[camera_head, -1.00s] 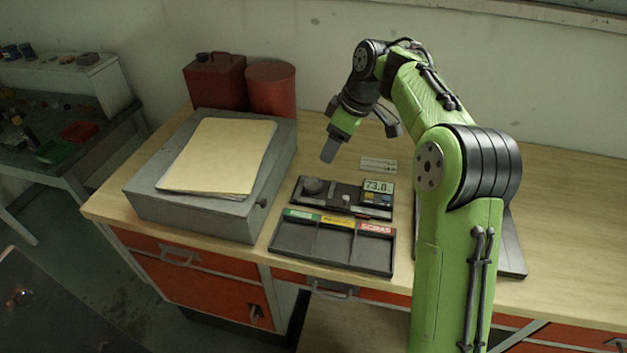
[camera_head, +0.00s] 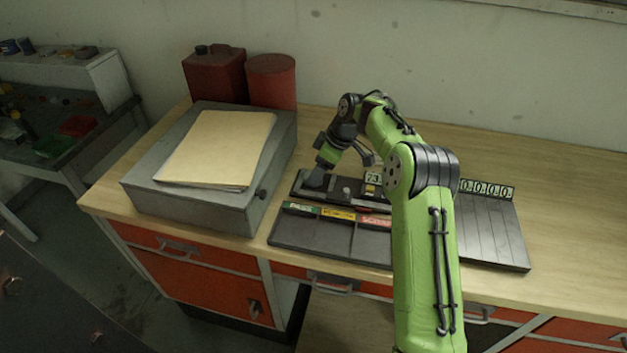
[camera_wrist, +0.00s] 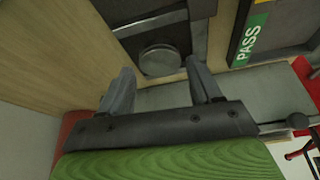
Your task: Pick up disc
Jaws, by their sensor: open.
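The grey round disc (camera_head: 313,181) sits at the left end of the dark gauge fixture (camera_head: 345,203) on the wooden bench. My gripper (camera_head: 324,166) is pointed down right at the disc and partly covers it in the head view. In the wrist view the disc (camera_wrist: 160,60) lies between and just past the tips of my open gripper (camera_wrist: 160,68). One finger is on each side, and no grip on the disc shows. I cannot tell how far the tips are above it.
A sorting tray (camera_head: 330,241) with green, yellow and red labels lies in front of the fixture. A grey box with a folder (camera_head: 218,148) stands to the left. A grooved dark plate (camera_head: 490,230) lies right, behind my arm. Red containers (camera_head: 270,82) stand behind.

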